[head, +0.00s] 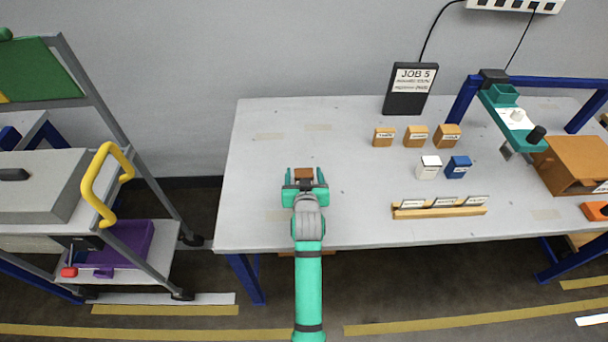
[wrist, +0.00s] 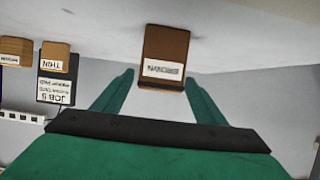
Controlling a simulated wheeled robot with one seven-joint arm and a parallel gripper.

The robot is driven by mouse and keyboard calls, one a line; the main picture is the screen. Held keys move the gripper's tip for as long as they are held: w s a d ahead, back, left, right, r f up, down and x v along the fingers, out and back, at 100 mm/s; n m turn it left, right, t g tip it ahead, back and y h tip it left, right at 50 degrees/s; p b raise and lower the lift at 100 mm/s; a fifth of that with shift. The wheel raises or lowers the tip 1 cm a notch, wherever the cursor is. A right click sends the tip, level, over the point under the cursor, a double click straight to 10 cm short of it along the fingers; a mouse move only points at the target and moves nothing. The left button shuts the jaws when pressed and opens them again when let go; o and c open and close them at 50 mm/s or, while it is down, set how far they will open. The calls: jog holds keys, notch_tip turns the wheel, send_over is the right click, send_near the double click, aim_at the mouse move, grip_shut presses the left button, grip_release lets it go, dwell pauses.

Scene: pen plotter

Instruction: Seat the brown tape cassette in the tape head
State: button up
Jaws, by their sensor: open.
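The brown tape cassette (head: 304,173) stands on the table at its left part, between the fingers of my gripper (head: 305,178). In the wrist view the cassette (wrist: 166,45) shows upside down with a white label reading BROWN, just beyond the gap between my open fingers (wrist: 159,76). I cannot tell whether the fingers touch it. A teal carriage (head: 496,98) hangs from the blue gantry at the right, with a white part and a black knob; it looks like the tape head. Its receiving slot is not clear from here.
Several tan blocks (head: 416,136) stand mid-table, with a white block (head: 429,167) and a blue block (head: 458,167) in front. A yellow rack (head: 440,211) holds labelled cards. The JOB 5 sign (head: 409,89) stands behind. An orange-brown box (head: 577,165) sits right. The table (head: 345,195) is clear around my gripper.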

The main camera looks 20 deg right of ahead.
jog(key=v, duration=1.2)
